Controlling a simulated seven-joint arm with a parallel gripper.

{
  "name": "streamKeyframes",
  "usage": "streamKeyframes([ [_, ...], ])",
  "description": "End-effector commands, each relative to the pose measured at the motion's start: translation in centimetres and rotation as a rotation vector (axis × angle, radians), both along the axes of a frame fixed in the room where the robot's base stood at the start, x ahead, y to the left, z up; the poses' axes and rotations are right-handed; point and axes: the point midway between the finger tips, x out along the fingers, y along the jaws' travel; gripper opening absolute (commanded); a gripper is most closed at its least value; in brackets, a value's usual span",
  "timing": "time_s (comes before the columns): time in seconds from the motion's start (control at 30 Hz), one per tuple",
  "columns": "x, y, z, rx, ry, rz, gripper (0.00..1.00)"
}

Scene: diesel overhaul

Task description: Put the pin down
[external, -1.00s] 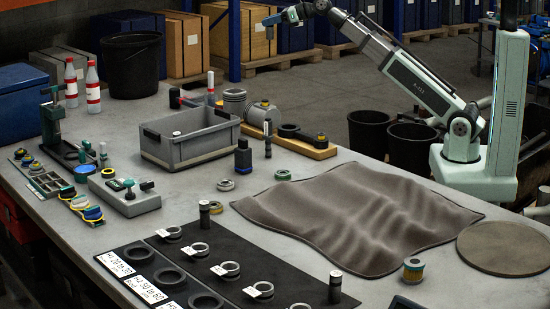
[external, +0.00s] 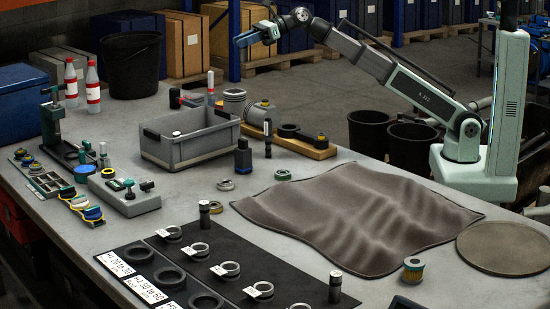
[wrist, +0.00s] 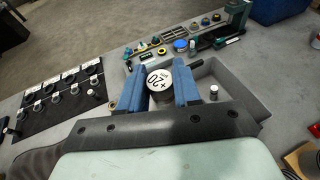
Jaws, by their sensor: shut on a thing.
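My gripper (wrist: 160,70) is shut on a dark round pin (wrist: 158,91), its blue fingers on either side. The pin's white end face, marked "20", shows in the wrist view. In the external view my gripper (external: 256,36) is raised high beyond the back of the table, above the grey bin in the picture. The pin is not clear there.
The grey bin (external: 188,155) holds a small white-topped piece (wrist: 214,91). A black mat (external: 222,262) carries rings and upright dark cylinders. A brown cloth (external: 350,215) covers the right side. A wooden rack (external: 300,147) stands behind it.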

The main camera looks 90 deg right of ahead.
Motion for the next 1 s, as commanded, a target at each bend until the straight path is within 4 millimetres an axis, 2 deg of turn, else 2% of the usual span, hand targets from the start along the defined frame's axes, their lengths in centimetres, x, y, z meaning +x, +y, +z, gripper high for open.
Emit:
streamKeyframes([
  [0.03,-0.1,2.2,0.1,0.001,-0.001,0.031,0.0],
  [0.3,-1.7,12.2,0.0,0.003,-0.002,0.172,0.0],
  [0.53,-3.6,18.9,-0.1,0.005,-0.003,0.268,0.0],
  [0.77,-5.2,23.3,-0.1,0.006,-0.004,0.334,0.0],
  [0.8,-5.3,22.9,-1.3,0.005,-0.002,0.329,0.0],
  [1.0,-5.3,22.8,-5.2,0.006,-0.001,0.327,0.0],
])
